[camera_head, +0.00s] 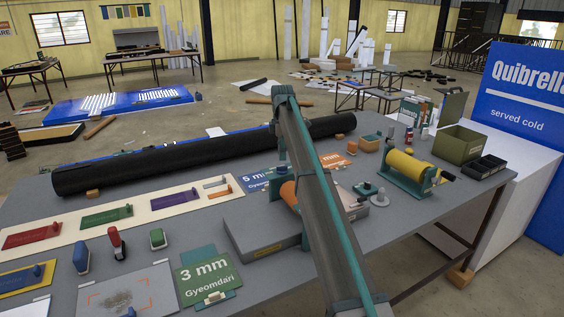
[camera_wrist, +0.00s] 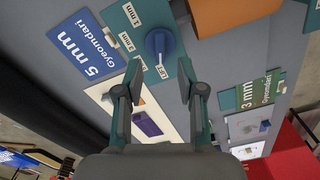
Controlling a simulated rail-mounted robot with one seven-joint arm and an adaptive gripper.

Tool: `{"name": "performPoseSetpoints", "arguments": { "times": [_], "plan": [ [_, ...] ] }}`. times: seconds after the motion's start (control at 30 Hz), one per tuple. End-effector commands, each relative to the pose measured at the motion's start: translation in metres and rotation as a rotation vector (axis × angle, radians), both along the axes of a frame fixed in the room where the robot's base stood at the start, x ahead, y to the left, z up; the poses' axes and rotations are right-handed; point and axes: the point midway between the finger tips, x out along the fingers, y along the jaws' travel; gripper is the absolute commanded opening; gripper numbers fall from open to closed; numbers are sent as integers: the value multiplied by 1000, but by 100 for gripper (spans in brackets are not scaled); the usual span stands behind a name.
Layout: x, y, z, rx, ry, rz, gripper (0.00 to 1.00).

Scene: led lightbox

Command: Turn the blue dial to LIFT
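The blue dial (camera_wrist: 160,42) sits on a teal panel with white labels around it in the wrist view. The readable labels run from 1 mm at the upper left to LIFT (camera_wrist: 162,73) at the bottom. In the head view my arm hides much of this area.
An orange block (camera_wrist: 222,15) is beside the panel. A blue 5 mm Gyeomdari card (camera_wrist: 78,48) and a green 3 mm Gyeomdari card (camera_head: 208,276) lie nearby. A long black roll (camera_head: 200,155) lies along the table's back. A yellow roller (camera_head: 405,164) stands to the right.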

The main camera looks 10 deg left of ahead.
Motion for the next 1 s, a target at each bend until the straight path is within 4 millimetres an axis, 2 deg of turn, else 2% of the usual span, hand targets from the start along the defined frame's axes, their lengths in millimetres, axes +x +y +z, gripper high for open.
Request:
{"name": "performPoseSetpoints", "arguments": {
  "times": [0.03, 0.2, 0.4, 0.87, 0.97, 1.0],
  "plan": [
    [2, 1, 12, 0, -2, 0, 39],
    [1, 0, 43, 0, -1, 0, 39],
    [1, 0, 63, 0, 0, 1, 39],
    [0, -1, 68, 0, 0, -1, 39],
    [1, -14, 61, -6, -1, -28, 39],
    [2, -24, 55, -11, -2, -50, 39]
  ]
}}
